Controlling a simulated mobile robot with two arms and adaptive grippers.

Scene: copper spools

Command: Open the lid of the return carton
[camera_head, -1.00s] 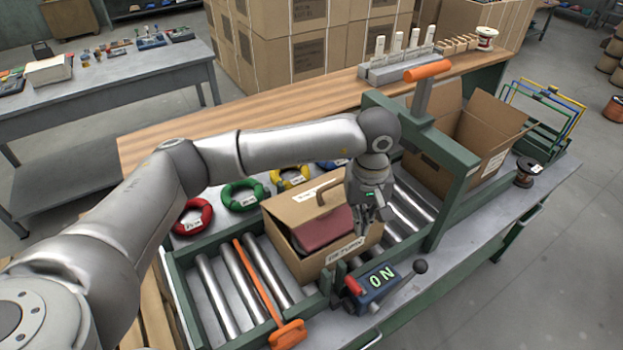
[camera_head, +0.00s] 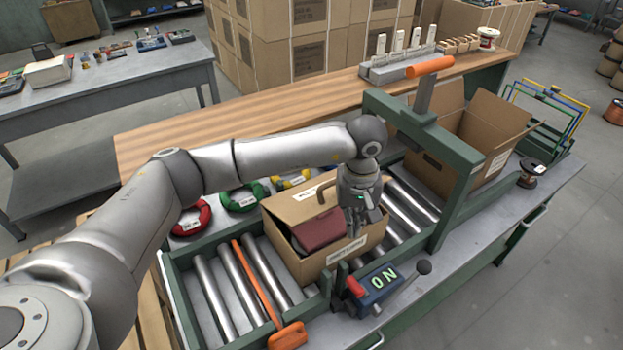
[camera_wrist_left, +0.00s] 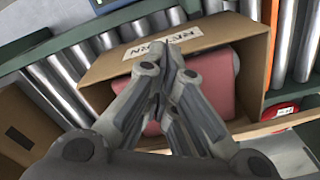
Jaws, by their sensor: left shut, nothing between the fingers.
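The return carton (camera_head: 318,266) is a brown box on the roller conveyor. Its lid panel (camera_head: 292,206), with a brown handle, shows on the far left side. The near part of the top is uncovered, and a dark red object (camera_head: 319,231) shows inside. My left gripper (camera_head: 354,232) is shut and empty, at the carton's right side. In the left wrist view, the closed fingertips (camera_wrist_left: 163,46) overlap the carton wall beside its RETURN label (camera_wrist_left: 187,40), with the red object (camera_wrist_left: 212,77) behind the fingers. I cannot tell whether they touch. My right gripper is not in view.
A green gate frame (camera_head: 455,195) stands right of the carton, with an open carton (camera_head: 485,135) beyond. A blue ON box (camera_head: 374,286) with a lever sits in front. An orange bar (camera_head: 262,290) crosses the left rollers. Coloured coils (camera_head: 240,196) lie behind.

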